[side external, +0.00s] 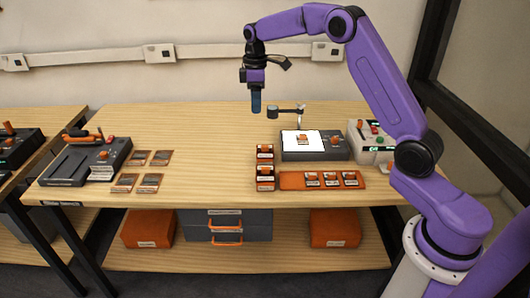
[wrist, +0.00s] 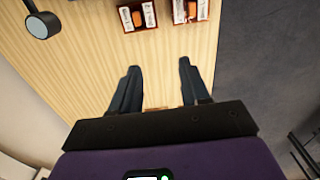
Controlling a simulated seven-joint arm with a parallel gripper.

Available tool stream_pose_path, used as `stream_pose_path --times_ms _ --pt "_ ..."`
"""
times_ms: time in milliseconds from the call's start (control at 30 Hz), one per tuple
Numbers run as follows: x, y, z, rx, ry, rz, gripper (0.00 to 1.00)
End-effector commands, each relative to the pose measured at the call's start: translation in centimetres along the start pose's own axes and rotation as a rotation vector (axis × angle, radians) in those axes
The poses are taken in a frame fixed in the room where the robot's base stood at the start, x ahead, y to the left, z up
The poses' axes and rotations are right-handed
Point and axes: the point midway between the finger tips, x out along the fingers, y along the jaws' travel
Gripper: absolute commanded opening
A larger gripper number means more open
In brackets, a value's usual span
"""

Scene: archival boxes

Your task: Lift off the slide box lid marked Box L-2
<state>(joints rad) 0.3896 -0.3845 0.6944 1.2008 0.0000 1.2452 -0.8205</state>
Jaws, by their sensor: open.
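Two small dark-red slide boxes with orange knobs on top stand one behind the other near the table's middle, a rear one (side external: 265,153) and a front one (side external: 265,178). My gripper (side external: 256,101) points down, open and empty, above the table and behind the boxes. Its fingers (wrist: 159,66) are apart with bare wood between them.
An orange tray (side external: 290,180) with several small labelled pieces lies right of the front box. A lit light panel (side external: 316,142) with an orange-knobbed piece on it and a jointed lamp arm (side external: 287,110) stand behind. A control box (side external: 371,142) is farther right.

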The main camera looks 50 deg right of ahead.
Motion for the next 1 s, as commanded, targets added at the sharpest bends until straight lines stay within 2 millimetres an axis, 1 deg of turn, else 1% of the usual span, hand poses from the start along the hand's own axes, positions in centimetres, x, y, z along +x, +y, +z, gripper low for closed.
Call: stream_pose_path --times_ms 33,100,200,267,367,467,800,900,1000 --pt "0.5 1.5 0.5 0.012 -0.001 -0.001 0.46" --pt "0.9 3.0 1.2 0.019 -0.001 -0.002 0.46" --pt "1.2 4.3 1.9 0.027 -0.002 -0.002 0.46" --pt "1.4 4.7 2.1 0.028 -0.001 -0.002 0.46" --pt "2.3 4.8 2.2 0.03 -0.003 -0.003 0.46" --pt "3.9 4.8 2.3 0.029 -0.004 -0.004 0.46" --pt "10.4 4.7 2.3 0.03 -0.004 -0.005 0.46" --pt "11.9 4.7 2.3 0.029 -0.004 -0.004 0.46" --pt "12.9 4.8 2.3 0.03 -0.002 -0.003 0.46"
